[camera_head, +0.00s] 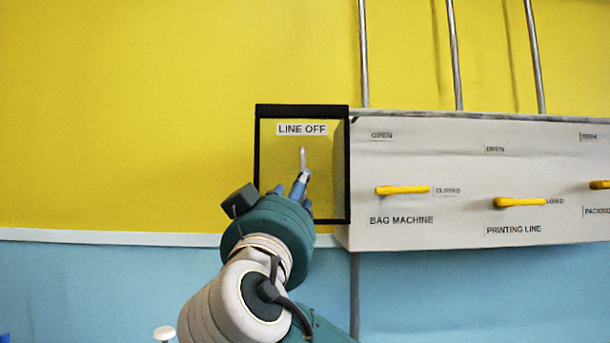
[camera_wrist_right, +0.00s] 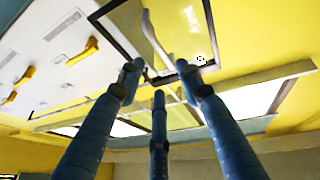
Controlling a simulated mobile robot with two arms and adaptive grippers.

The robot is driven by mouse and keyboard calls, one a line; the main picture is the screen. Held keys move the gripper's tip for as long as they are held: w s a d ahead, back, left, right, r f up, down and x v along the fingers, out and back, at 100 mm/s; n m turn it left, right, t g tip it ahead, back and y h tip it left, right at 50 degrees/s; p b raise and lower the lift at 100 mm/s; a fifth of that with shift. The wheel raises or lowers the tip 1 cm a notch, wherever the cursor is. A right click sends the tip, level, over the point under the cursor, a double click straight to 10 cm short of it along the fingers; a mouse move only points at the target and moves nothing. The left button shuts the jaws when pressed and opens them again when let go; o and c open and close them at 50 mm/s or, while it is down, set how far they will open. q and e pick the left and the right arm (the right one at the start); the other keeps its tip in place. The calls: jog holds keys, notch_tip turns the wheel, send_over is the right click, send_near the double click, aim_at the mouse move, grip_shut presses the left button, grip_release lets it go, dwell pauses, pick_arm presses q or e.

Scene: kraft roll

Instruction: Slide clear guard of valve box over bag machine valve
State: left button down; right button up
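The clear guard (camera_head: 330,190) is a see-through panel in a black frame, with a LINE OFF label and a pale upright handle (camera_head: 303,158). It stands at the left end of the white valve box (camera_head: 400,228), left of the bag machine valve (camera_head: 402,190). That valve's yellow lever lies level, pointing at CLOSED, and is uncovered. My right gripper (camera_head: 298,190) is in front of the guard, just below the handle. In the right wrist view its three fingers (camera_wrist_right: 159,75) are spread, with the handle (camera_wrist_right: 153,35) beyond their tips; contact cannot be told. My left gripper is not in view.
The printing line valve (camera_head: 520,202) and a packing valve (camera_head: 600,185), both with level yellow levers, are further right on the box. Metal pipes (camera_head: 455,55) rise above it. The yellow wall left of the guard is clear.

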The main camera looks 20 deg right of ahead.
aim_at(305, 198)
jog(key=p+x, duration=0.2)
jog(key=x, duration=0.1)
jog(key=p+x, duration=0.1)
jog(key=x, duration=0.3)
jog(key=p+x, duration=0.2)
jog(key=x, duration=0.2)
jog(key=shift+w+f+p, duration=0.1)
jog(key=shift+f+p, duration=0.15)
jog(key=shift+p, duration=0.1)
grip_shut()
